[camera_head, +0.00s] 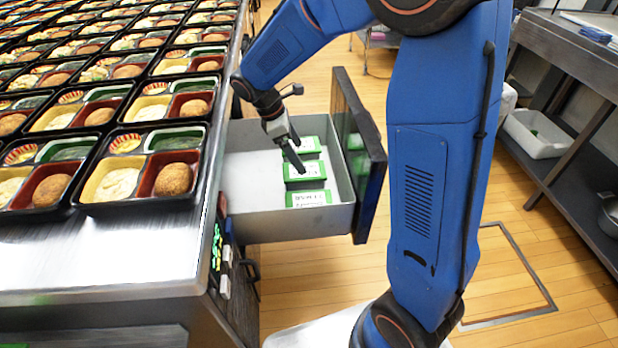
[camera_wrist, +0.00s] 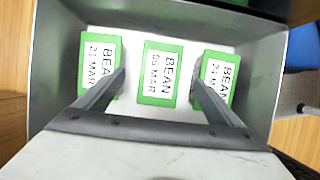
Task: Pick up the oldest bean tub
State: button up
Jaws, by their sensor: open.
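Three green bean tubs with white labels lie in a row in an open drawer (camera_head: 240,185). In the wrist view the left tub (camera_wrist: 88,74) reads BEAN 21 MAR. The middle tub (camera_wrist: 163,95) reads BEAN and what looks like 05 MAR. The right tub (camera_wrist: 226,62) reads BEAN and what looks like 24 MAR, partly covered by a finger. My gripper (camera_wrist: 159,76) is open and empty, above the tubs. Its fingers appear on either side of the middle tub; whether they reach down to it is unclear. In the head view my gripper (camera_head: 296,157) points down into the drawer.
The drawer front (camera_head: 362,155) stands out to the right of the metal counter (camera_head: 110,255). Many bento trays (camera_head: 170,137) fill the counter. A shelf with a white bin (camera_head: 537,133) stands at the far right.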

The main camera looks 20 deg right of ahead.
aim_at(308, 169)
jog(key=x, duration=0.8)
jog(key=shift+s+d+f, duration=0.15)
jog(key=shift+s, duration=0.05)
jog(key=shift+d+f, duration=0.1)
jog(key=shift+f, duration=0.2)
jog(key=shift+f, duration=0.25)
dwell(0.4)
jog(key=c, duration=1.4)
